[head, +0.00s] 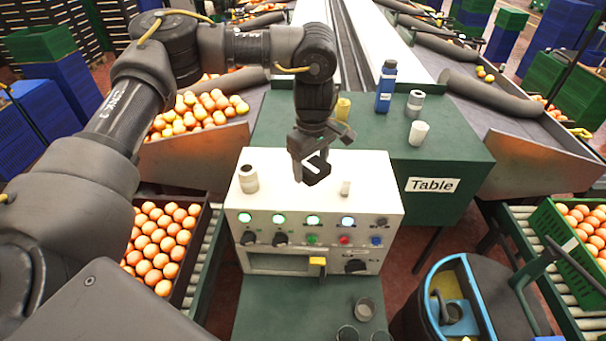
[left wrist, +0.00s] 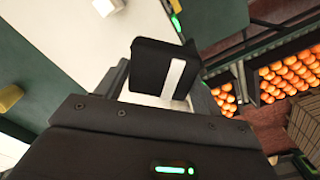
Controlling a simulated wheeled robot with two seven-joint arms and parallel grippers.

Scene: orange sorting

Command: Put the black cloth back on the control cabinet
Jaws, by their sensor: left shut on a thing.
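The control cabinet (head: 378,208) is a pale box with lit buttons and knobs on its front, in the middle of the head view. Its pale top also shows in the left wrist view (left wrist: 75,25). My left gripper (head: 308,150) points down over the cabinet top and is shut on the black cloth (head: 318,175). The cloth is dark with a white stripe and shows clearly in the left wrist view (left wrist: 150,68). Whether the cloth touches the cabinet top cannot be told. My right gripper is not in view.
A pale roll (head: 248,180) stands on the cabinet's left side and a small white piece (head: 346,188) on its right. The green table (head: 450,160) behind holds a blue bottle (head: 386,88) and a white cup (head: 419,133). Crates of oranges (head: 165,262) flank the cabinet.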

